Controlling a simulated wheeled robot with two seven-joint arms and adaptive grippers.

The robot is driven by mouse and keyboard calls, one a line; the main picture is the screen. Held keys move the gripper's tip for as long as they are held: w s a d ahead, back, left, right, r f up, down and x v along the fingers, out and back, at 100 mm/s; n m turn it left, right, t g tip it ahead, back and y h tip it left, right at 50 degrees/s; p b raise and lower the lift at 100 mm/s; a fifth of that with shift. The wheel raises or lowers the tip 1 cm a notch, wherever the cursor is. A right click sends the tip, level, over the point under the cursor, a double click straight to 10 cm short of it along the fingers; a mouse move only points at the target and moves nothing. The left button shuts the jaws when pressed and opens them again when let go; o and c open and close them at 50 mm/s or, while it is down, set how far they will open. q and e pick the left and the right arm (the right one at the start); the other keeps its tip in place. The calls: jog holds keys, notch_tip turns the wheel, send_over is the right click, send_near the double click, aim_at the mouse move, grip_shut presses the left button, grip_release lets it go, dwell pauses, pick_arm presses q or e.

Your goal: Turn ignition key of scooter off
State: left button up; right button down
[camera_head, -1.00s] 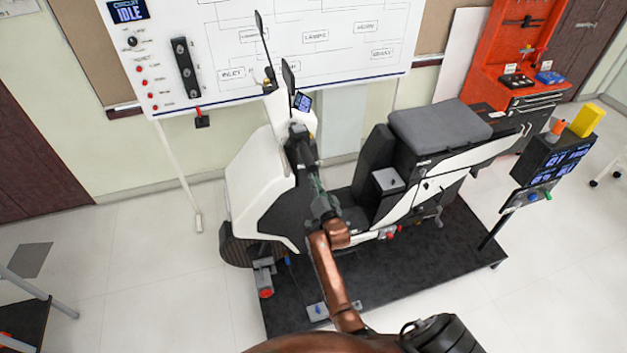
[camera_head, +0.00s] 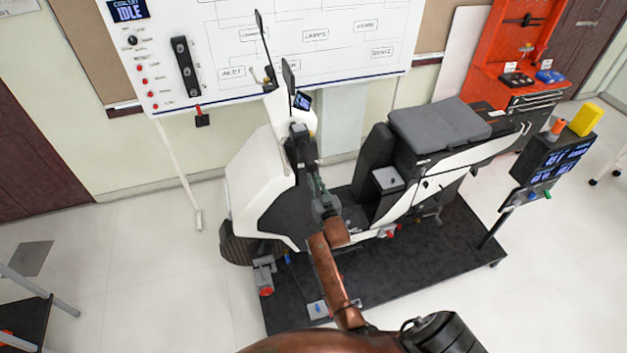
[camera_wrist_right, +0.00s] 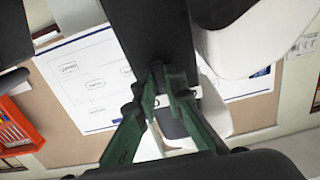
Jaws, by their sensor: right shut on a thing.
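The scooter (camera_head: 262,165) stands on a dark platform, with white panels and a grey seat (camera_head: 438,124). My right arm reaches up from the bottom. My right gripper (camera_head: 315,182) is at the dark inner side of the scooter's front. In the right wrist view, the green fingers of this gripper (camera_wrist_right: 168,82) come together at the lower end of a dark part of the scooter (camera_wrist_right: 150,35). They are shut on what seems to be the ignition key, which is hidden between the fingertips. My left gripper is not in view.
A red tool cabinet (camera_head: 497,55) is at the back right. A display stand (camera_head: 548,160) is at the right. The platform (camera_head: 400,270) has bare room in front.

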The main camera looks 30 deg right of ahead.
dwell(0.4)
jog(key=c, duration=2)
grip_release()
jog(key=shift+s, duration=0.15)
jog(key=v, duration=1.1)
jog(key=shift+s+a, duration=0.1)
jog(key=shift+s, duration=0.25)
jog(key=shift+f, duration=0.1)
